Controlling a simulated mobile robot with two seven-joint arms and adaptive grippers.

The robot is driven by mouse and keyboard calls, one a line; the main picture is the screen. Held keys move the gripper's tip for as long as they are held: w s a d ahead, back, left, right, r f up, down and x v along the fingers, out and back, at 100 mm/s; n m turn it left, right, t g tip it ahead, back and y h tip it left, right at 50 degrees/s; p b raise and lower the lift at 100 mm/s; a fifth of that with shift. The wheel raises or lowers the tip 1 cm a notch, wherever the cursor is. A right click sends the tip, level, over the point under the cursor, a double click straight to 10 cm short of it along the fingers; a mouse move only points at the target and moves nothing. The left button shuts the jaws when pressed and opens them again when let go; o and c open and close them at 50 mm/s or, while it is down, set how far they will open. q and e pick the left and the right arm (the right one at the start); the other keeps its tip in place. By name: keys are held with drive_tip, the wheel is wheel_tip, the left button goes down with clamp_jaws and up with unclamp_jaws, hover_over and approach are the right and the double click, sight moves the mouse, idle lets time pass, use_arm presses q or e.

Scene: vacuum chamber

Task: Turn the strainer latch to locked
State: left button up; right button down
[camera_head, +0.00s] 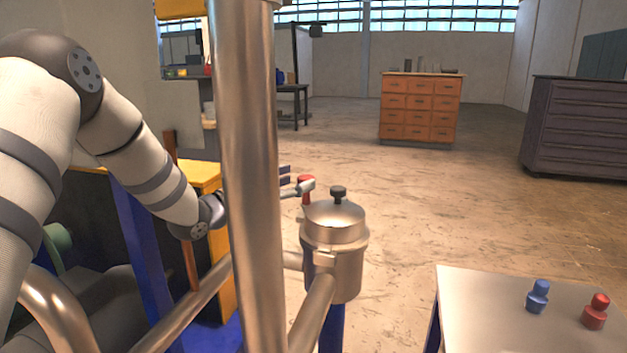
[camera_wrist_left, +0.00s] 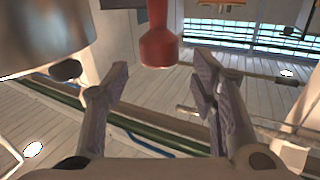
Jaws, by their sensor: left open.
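The strainer (camera_head: 335,240) is a metal canister with a domed lid and a black knob, standing right of the tall pipe. A red handle (camera_head: 306,184), which looks like the latch, stands at its far left side. My left gripper (camera_head: 291,182) is at the red handle, its wrist partly hidden behind the pipe. In the left wrist view the red handle (camera_wrist_left: 160,45) hangs from the top edge, just beyond and between the spread fingers of my left gripper (camera_wrist_left: 162,88). The strainer (camera_wrist_left: 40,38) fills the upper left there. No contact with the handle is visible. My right gripper is out of view.
A tall metal pipe (camera_head: 247,160) stands close in front of my left forearm. Lower pipes run to the strainer. A table (camera_head: 470,300) at the lower right carries a blue (camera_head: 537,296) and a red piece (camera_head: 596,311). An orange drawer cabinet (camera_head: 420,107) stands far back on open floor.

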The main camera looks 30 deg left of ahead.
sight(307, 177)
use_arm(q)
drive_tip(key=x, duration=0.2)
drive_tip(key=f+x, duration=0.1)
drive_tip(key=x, duration=0.1)
drive_tip(key=shift+b, duration=0.3)
drive_tip(key=shift+w+d+r, duration=0.1)
drive_tip(key=shift+w+r, duration=0.05)
drive_tip(key=shift+w, duration=0.05)
drive_tip(key=shift+r, duration=0.1)
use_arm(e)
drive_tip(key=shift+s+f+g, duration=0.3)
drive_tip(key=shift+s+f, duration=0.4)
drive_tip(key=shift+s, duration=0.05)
